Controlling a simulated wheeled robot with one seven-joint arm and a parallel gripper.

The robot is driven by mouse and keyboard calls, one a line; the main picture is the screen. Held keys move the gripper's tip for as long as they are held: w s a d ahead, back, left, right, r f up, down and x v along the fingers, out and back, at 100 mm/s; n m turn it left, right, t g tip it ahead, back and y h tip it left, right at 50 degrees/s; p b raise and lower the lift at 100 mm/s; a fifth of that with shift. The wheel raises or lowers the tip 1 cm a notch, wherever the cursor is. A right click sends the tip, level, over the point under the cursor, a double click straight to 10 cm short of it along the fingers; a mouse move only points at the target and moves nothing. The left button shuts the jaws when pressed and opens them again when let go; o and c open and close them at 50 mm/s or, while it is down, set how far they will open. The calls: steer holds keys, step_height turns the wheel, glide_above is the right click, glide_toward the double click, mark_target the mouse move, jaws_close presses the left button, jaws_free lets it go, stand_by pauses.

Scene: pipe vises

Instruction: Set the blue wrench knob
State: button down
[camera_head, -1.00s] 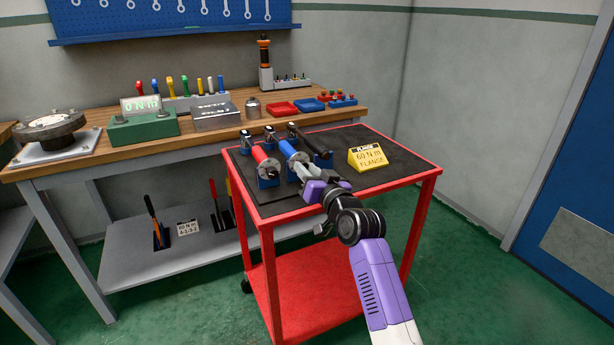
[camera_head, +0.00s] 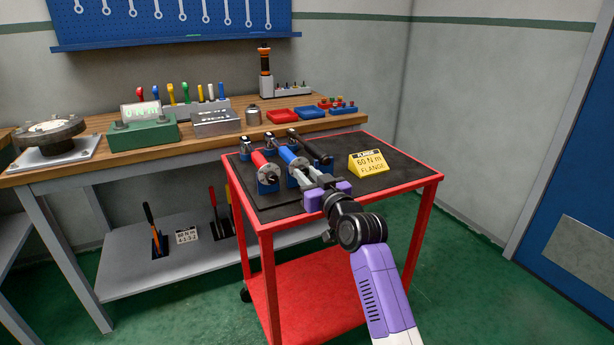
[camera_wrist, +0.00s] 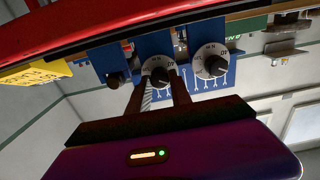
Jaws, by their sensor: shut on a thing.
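The blue wrench (camera_head: 289,156) lies in the middle of three wrenches held in blue holders on the cart, its dial end facing me. My gripper (camera_head: 307,179) is at that end. In the wrist view its two dark fingers (camera_wrist: 161,84) are shut on the black knob (camera_wrist: 160,74) in the middle of a white dial. The dial marks are partly hidden and too small to read surely. The red wrench (camera_head: 260,162) lies to the left, and its dial (camera_wrist: 213,66) shows at the right in the wrist view. The black wrench (camera_head: 316,150) lies to the right.
A yellow sign (camera_head: 368,163) reading 60 N m FLANGE stands on the right of the red cart (camera_head: 410,188). A green box with a display (camera_head: 143,132) and a flange fixture (camera_head: 50,137) stand on the bench behind. The cart's right front is clear.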

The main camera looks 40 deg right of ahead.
steer(key=c, duration=1.1)
jaws_free()
steer(key=shift+c, duration=0.2)
steer(key=v, duration=0.8)
steer(key=shift+p, duration=0.45)
steer(key=shift+w, duration=0.1)
